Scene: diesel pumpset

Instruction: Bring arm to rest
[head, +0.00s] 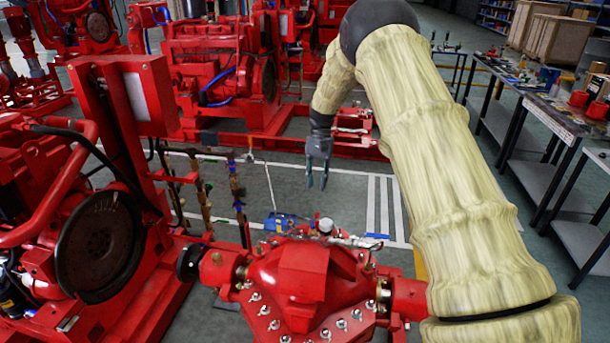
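My gripper (317,175) hangs at the end of my arm near the middle of the head view, pointing down. Its two dark fingers show a narrow gap between them, and nothing is seen held in it. My arm, in a pale yellow cover, rises from the lower right, bends at a dark joint at the top and comes down to the gripper. The gripper appears above the floor, beyond the red pump casing (305,275) in the foreground, and looks apart from it.
A red engine (100,245) with a dark round disc fills the left. More red pumpsets (215,75) stand behind. A blue item (280,221) lies beyond the casing. Workbenches (550,110) with tools line the right, wooden crates (555,45) behind. Grey floor with white stripes (384,205) lies open between.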

